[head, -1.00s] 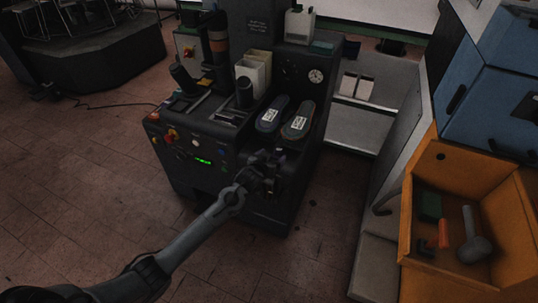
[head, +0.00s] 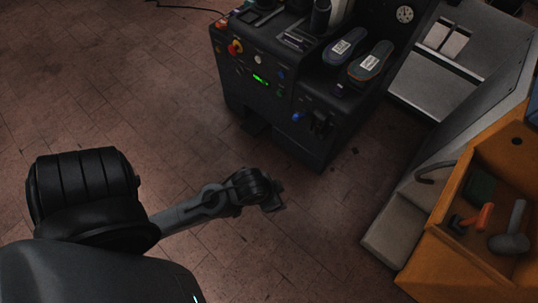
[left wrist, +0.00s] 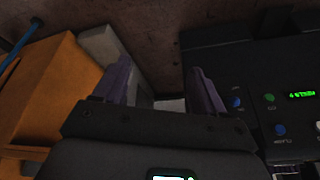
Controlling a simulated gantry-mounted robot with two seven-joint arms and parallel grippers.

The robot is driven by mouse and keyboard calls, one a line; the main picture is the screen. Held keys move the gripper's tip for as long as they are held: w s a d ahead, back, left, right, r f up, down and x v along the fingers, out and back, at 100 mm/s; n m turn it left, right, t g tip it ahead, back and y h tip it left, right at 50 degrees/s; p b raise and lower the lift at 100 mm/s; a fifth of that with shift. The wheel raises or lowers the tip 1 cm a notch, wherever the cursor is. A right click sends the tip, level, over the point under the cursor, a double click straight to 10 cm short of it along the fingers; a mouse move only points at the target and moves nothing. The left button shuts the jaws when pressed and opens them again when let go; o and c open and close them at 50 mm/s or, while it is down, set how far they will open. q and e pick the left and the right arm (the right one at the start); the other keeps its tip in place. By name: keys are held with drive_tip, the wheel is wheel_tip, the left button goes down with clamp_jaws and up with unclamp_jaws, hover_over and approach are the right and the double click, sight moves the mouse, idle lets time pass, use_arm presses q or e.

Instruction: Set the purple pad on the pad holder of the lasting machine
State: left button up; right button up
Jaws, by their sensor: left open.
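The black lasting machine (head: 260,105) stands at the top centre of the head view, with a lit green display and knobs on its front. A small dark, faintly purple block (head: 339,90) sits on the machine's front edge below two insoles; it may be the purple pad, but it is too dark to be sure. A dark bracket (head: 321,122) juts from the front face below it; I cannot tell if this is the pad holder. My left gripper (head: 276,196) is open and empty, apart from the machine, over bare floor. Its spread fingers show in the left wrist view (left wrist: 162,85).
Two insoles with white labels (head: 356,54) lie on the machine's shelf. An orange box (head: 450,265) at the right holds a hammer (head: 512,230), an orange-handled tool (head: 477,218) and a green block (head: 480,188). A grey shelf unit (head: 440,85) stands behind. The floor in front is clear.

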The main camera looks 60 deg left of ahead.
use_arm(q)
drive_tip(key=s, duration=0.1)
drive_tip(key=s+r, duration=0.1)
drive_tip(key=shift+s+d+g, duration=0.3)
drive_tip(key=shift+s+d, duration=0.05)
drive_tip(key=shift+c, duration=0.5)
drive_tip(key=shift+w, duration=0.1)
